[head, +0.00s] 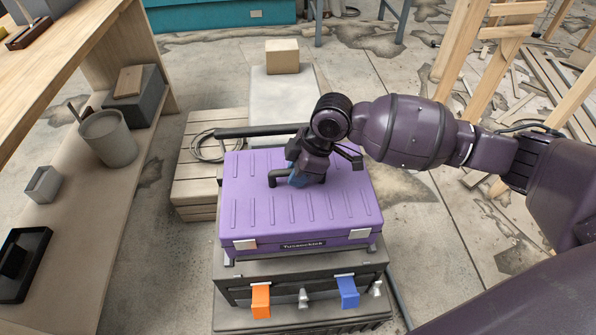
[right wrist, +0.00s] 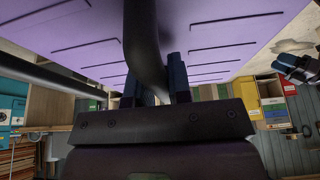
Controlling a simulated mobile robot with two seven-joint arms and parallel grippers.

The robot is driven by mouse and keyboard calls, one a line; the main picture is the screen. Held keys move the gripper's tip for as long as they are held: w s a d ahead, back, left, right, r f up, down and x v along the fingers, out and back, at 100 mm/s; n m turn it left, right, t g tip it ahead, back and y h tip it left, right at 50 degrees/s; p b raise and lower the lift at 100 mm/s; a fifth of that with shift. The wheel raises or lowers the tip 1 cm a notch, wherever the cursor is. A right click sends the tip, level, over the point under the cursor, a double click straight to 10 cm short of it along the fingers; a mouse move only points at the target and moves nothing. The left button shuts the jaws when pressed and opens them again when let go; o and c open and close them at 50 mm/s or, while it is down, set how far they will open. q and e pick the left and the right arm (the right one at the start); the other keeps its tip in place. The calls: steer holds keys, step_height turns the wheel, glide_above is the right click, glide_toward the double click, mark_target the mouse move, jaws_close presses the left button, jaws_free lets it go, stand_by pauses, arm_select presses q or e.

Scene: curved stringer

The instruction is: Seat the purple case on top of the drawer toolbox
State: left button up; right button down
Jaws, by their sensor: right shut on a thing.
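The purple case (head: 270,222) is a ribbed box with two light latches on its front and a dark handle (head: 277,178) on its lid. My right gripper (head: 298,178) is at the lid's middle, shut on the handle. In the right wrist view the fingers (right wrist: 157,85) close around the dark handle bar, with the purple lid (right wrist: 215,30) behind. The case is over the black drawer toolbox (head: 300,272), which has an orange and a blue latch. The case looks roughly square with the toolbox; I cannot tell whether they touch. My left gripper is not in view.
A wooden crate (head: 195,195) with a coiled cable stands at the left. A pale slab (head: 283,95) with a small box (head: 282,56) lies behind. A workbench with a bucket (head: 108,138) on its lower shelf runs along the left. Wooden trestles (head: 485,60) stand at the right.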

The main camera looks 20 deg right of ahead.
steer(key=shift+f+b, duration=0.35)
steer(key=shift+f, duration=0.95)
steer(key=shift+w+f+b, duration=0.1)
steer(key=shift+f+b, duration=0.25)
steer(key=shift+f, duration=1.05)
steer(key=shift+p, duration=0.4)
stand_by(0.5)
